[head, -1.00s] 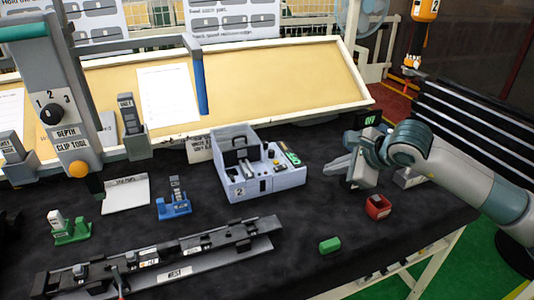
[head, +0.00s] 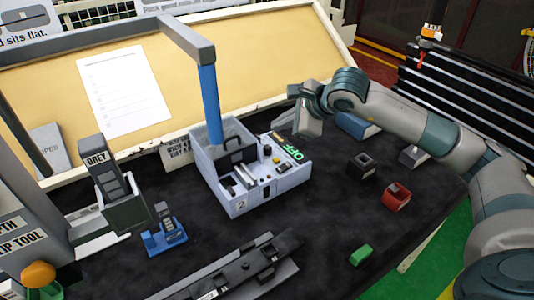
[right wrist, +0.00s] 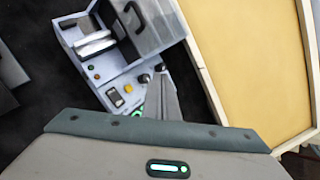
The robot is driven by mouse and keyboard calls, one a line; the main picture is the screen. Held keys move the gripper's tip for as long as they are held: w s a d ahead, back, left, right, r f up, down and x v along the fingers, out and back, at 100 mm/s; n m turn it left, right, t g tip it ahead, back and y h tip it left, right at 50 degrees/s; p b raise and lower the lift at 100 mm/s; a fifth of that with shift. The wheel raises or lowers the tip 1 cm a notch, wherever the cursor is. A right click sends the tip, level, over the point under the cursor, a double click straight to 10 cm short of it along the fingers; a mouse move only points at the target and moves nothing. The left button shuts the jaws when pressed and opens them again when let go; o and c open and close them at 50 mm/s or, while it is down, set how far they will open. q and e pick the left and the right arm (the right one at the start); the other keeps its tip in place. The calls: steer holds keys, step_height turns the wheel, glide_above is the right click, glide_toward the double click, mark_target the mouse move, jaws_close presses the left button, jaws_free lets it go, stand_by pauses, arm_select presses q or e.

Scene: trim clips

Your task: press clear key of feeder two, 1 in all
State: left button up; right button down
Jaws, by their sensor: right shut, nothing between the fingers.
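Feeder two (head: 238,205) is a light grey box marked "2" on the dark table, with an open bin at its left and a control panel at its right. A green "OFF" readout (head: 292,153) shows at the panel's back right. Small buttons and dark knobs on the panel are too small to read. My right gripper (head: 305,124) is shut and empty, beside the feeder's back right corner. In the right wrist view, its fingers (right wrist: 165,93) point over the panel edge, near the knobs (right wrist: 146,78) and a yellow button (right wrist: 128,88); contact cannot be told.
A black block (head: 362,166), a red block (head: 397,196) and a green block (head: 361,255) lie to the right. A rail (head: 235,275) lies in front.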

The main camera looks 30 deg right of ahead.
mark_target(276, 161)
arm_select(q)
steer(key=shift+s, duration=0.1)
arm_select(e)
steer(key=shift+s+d+r, duration=0.1)
steer(key=shift+s, duration=0.15)
